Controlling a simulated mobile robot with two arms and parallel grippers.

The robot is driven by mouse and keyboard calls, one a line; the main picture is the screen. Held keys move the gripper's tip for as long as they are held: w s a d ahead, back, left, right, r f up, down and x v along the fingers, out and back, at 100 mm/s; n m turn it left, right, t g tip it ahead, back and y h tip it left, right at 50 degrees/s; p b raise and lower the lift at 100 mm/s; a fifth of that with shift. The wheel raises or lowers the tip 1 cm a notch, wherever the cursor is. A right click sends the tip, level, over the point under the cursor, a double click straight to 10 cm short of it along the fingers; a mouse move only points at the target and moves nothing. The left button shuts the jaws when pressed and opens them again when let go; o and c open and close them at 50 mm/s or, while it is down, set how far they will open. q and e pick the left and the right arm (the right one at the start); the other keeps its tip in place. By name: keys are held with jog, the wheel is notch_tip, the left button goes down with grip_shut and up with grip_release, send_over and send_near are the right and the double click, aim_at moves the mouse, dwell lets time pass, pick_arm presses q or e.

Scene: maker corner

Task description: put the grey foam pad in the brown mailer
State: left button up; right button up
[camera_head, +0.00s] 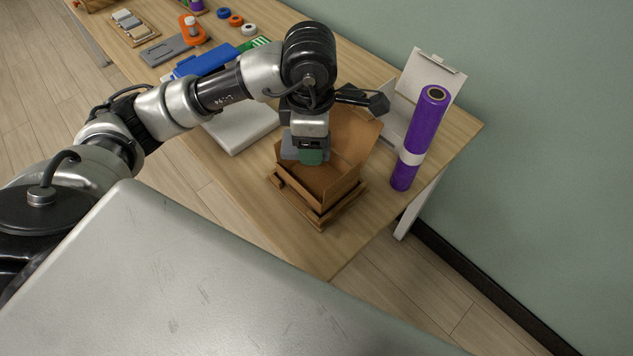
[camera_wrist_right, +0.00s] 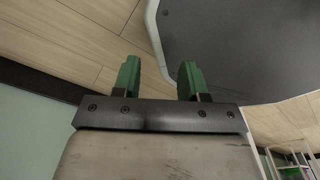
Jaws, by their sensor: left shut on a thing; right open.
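The brown mailer (camera_head: 342,193) is an open cardboard box with its flap raised, standing on a wooden frame near the table's right end. My left gripper (camera_head: 311,157) points down at the mailer's left rear part, with its green fingertip at the opening. It is shut on the grey foam pad (camera_head: 289,153), of which only a small edge shows beside the finger. The rest of the pad is hidden by the gripper. I cannot tell how deep the pad sits. My right gripper (camera_wrist_right: 160,80) is open and empty in the right wrist view, away from the table.
A purple roll (camera_head: 421,140) stands upright right of the mailer, before a white stand (camera_head: 420,82). A light flat slab (camera_head: 238,126) lies to the left. A blue item (camera_head: 207,62), an orange dispenser (camera_head: 191,30) and tape rolls sit farther back.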

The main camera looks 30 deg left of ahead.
aim_at(314, 179)
pick_arm(q)
jog(key=n, duration=0.2)
jog(key=shift+w+f+n, duration=0.2)
jog(key=shift+f+n, duration=0.15)
jog(key=shift+n, duration=0.05)
jog(key=n, duration=0.5)
jog(key=shift+w+a+f+b, duration=0.1)
jog(key=shift+w+f+b, duration=0.2)
jog(key=shift+f+b, duration=0.1)
jog(key=n, duration=0.4)
jog(key=shift+w+a+f+n, duration=0.15)
jog(key=shift+w+f+n, duration=0.1)
jog(key=shift+f+n, duration=0.15)
jog(key=f+n+b, duration=0.1)
jog(key=f+n, duration=0.3)
jog(key=n, duration=0.1)
jog(key=w+f+n, duration=0.1)
jog(key=f+n, duration=0.3)
jog(key=n, duration=0.1)
jog(key=a+f+n+b, duration=0.1)
jog(key=f+n, duration=0.3)
jog(key=shift+w+f+n+b, duration=0.25)
jog(key=shift+f+n+b, duration=0.05)
jog(key=shift+n, duration=0.1)
pick_arm(e)
jog(key=f, duration=0.2)
jog(key=w+f, duration=0.1)
jog(key=shift+d+f, duration=0.35)
jog(key=shift+d, duration=0.05)
jog(key=shift+f, duration=0.1)
